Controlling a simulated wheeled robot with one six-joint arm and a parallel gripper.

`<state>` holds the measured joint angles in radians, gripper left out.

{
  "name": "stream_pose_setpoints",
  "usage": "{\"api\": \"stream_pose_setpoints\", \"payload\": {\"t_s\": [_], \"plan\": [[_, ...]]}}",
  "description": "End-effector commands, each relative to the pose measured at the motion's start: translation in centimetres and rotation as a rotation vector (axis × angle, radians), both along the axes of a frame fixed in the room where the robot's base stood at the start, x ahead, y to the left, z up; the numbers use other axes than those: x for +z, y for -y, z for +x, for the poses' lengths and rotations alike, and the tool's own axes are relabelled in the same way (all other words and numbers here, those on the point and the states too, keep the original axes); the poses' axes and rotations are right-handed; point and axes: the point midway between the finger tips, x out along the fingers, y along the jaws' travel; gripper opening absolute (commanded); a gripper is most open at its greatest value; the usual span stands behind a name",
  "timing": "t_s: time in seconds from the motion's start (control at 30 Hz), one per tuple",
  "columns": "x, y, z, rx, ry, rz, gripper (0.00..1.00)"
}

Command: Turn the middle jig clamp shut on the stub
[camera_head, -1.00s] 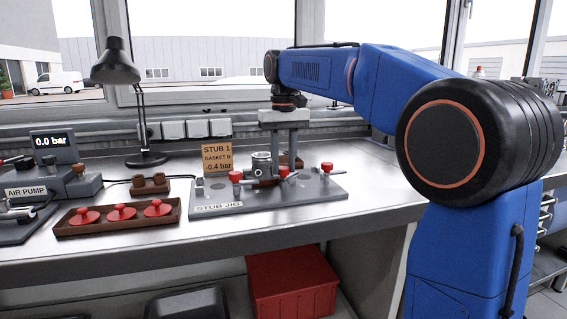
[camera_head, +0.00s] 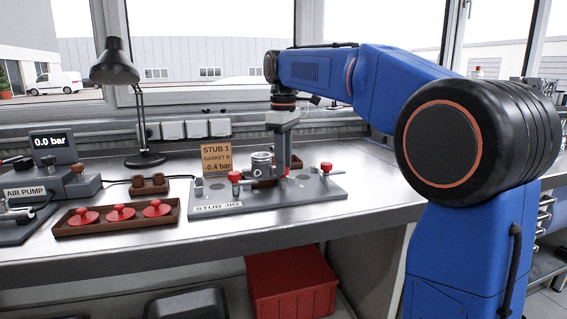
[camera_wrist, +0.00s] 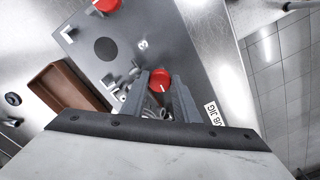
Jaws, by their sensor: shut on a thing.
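The grey stub jig (camera_head: 215,203) lies on the bench with red-knobbed clamps along it. The metal stub (camera_head: 261,162) stands upright on it. My gripper (camera_head: 284,172) points straight down beside the stub, to its right. It is shut on the red knob of the middle clamp (camera_wrist: 160,80), which shows between the fingertips in the wrist view. In the head view my fingers mostly hide this knob. The left clamp (camera_head: 235,178) and right clamp (camera_head: 327,169) are untouched. I cannot tell clearly where the middle clamp's arm lies relative to the stub.
A card (camera_head: 217,160) stands behind the jig. A brown tray (camera_head: 118,222) with several red-knobbed parts, an air pump (camera_head: 60,180) reading 0.0 bar and a black lamp (camera_head: 116,68) are to the left. The front strip of the bench is clear.

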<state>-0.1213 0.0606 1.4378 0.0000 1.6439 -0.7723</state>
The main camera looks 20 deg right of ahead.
Motion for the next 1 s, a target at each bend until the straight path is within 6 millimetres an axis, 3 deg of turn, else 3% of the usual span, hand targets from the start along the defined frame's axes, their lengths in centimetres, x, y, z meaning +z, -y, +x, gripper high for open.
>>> {"api": "stream_pose_setpoints", "payload": {"t_s": [0.77,0.8,0.87,1.0], "plan": [[0.13,0.03,0.08,0.104,0.004,0.001,0.05],[0.14,0.03,0.08,0.104,0.004,0.001,0.32],[0.12,0.03,0.07,0.104,0.004,0.0,0.46],[0.08,0.03,0.05,0.103,0.003,0.0,0.46]]}}
